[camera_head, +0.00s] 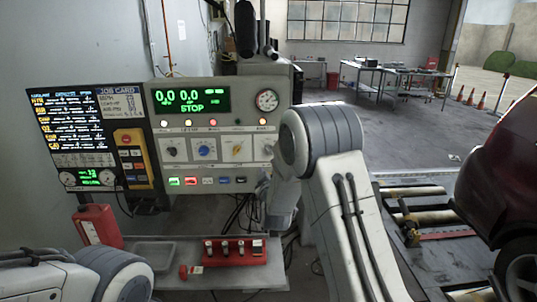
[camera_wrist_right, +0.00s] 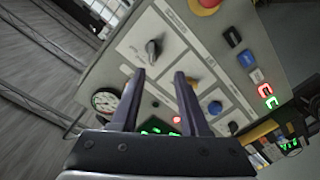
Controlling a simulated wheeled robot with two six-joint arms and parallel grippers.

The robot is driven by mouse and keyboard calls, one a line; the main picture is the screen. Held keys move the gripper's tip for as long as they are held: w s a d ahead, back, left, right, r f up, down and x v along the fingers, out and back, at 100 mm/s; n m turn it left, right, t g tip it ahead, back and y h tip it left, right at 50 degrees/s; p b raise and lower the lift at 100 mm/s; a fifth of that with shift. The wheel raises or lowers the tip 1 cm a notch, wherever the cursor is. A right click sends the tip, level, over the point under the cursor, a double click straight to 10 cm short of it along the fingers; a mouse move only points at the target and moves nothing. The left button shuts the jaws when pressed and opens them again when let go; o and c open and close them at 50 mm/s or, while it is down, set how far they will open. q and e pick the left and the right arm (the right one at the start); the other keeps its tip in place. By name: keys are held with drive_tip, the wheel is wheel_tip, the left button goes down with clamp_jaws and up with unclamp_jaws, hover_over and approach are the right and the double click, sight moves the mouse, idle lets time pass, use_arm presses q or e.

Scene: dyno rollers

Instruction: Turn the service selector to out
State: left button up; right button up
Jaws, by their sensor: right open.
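The grey control console (camera_head: 152,97) carries a row of rotary selectors: a dark knob (camera_head: 173,151), a blue knob (camera_head: 206,151), a yellow knob (camera_head: 237,149) and one at the right end (camera_head: 267,149). Their labels are too small to read, so I cannot tell which is the service selector. In the right wrist view, a dark knob (camera_wrist_right: 153,50) is just beyond the fingers. The yellow knob (camera_wrist_right: 192,84) is partly behind a finger, and the blue knob (camera_wrist_right: 215,107) is farther right. My right gripper (camera_wrist_right: 160,74) is open, empty and facing the panel.
A red emergency-type button (camera_wrist_right: 208,4) is at the wrist view's top edge. A lit job-card screen (camera_head: 82,128) is left of the console. A red car (camera_head: 510,170) stands right.

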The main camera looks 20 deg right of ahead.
sight(269, 152)
drive_tip(key=shift+h, duration=0.4)
drive_tip(key=p+x, duration=0.1)
drive_tip(key=x, duration=0.2)
drive_tip(key=p+x, duration=0.2)
drive_tip(key=x, duration=0.1)
drive_tip(key=d+p+x, duration=0.1)
drive_tip(key=x, duration=0.3)
drive_tip(key=shift+s+r, duration=0.1)
drive_tip(key=shift+r, duration=0.2)
drive_tip(key=shift+w+d+f, duration=0.1)
drive_tip(key=shift+w+d, duration=0.05)
drive_tip(key=shift+w, duration=0.25)
clamp_jaws()
